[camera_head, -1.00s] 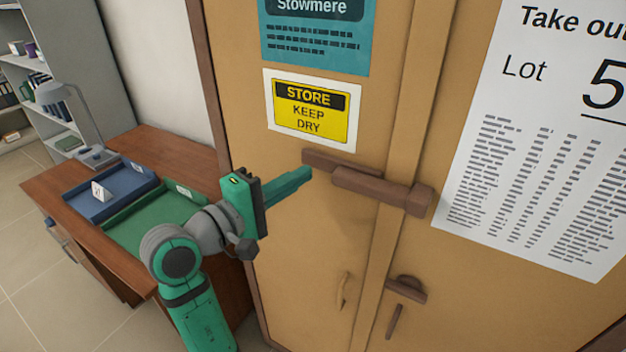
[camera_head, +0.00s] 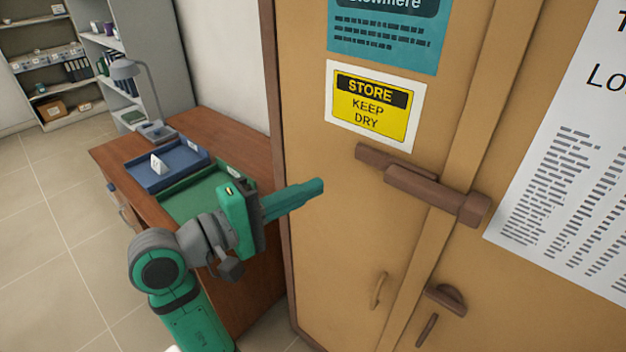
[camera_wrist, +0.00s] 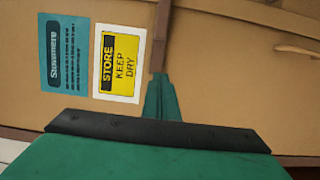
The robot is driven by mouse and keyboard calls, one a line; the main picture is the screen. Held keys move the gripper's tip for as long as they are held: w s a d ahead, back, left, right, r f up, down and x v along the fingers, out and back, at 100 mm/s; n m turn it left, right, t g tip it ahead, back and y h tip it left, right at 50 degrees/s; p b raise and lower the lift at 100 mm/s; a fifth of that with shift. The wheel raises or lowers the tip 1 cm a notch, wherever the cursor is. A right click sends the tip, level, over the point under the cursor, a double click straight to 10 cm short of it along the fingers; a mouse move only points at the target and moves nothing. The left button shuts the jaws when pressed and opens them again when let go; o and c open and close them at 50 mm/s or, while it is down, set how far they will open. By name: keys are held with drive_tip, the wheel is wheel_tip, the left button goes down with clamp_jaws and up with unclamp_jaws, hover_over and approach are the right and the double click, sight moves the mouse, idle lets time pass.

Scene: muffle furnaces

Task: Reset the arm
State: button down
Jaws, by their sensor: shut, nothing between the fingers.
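My arm is green and grey and rises from the bottom left of the head view. My gripper (camera_head: 314,189) is shut and empty. It points right, towards the tan cabinet door (camera_head: 330,245), below and left of the door's brown latch bar (camera_head: 425,185). In the head view it looks apart from the latch. In the wrist view the closed green fingers (camera_wrist: 162,98) point at the door, just below a brown bar (camera_wrist: 160,40) beside the yellow sign.
A yellow "STORE KEEP DRY" sign (camera_head: 374,106) and a teal poster (camera_head: 388,38) are on the door. A wooden desk (camera_head: 240,150) with a blue tray (camera_head: 140,181) and a green tray (camera_head: 178,206) stands behind my arm. Shelves (camera_head: 125,65) stand further back; floor at left is clear.

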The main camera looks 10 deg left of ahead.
wheel_tip(320, 180, down, 26)
drive_tip(key=w+d+n+t+y, duration=0.1)
drive_tip(key=d+n+t+y, duration=0.1)
drive_tip(key=n+t+y, duration=0.45)
drive_tip(key=s+d+f+m+g+y, duration=0.1)
drive_tip(key=s+f+m+g+y, duration=0.3)
drive_tip(key=f, duration=0.3)
drive_tip(key=s+d+f+m+y, duration=0.15)
drive_tip(key=s+f, duration=0.25)
drive_tip(key=s, duration=0.4)
drive_tip(key=s+d+f+m+y, duration=0.1)
drive_tip(key=s+f+m+y, duration=0.15)
drive_tip(key=s, duration=0.45)
drive_tip(key=s+d+r+m+h, duration=0.1)
drive_tip(key=s+d+m, duration=0.1)
drive_tip(key=s+m, duration=0.2)
drive_tip(key=s+d+r+m, duration=0.1)
drive_tip(key=s+m, duration=0.2)
drive_tip(key=s, duration=0.7)
drive_tip(key=shift+s+d+m+h, duration=0.25)
drive_tip(key=shift+d+m+h, duration=0.1)
drive_tip(key=shift+r, duration=0.1)
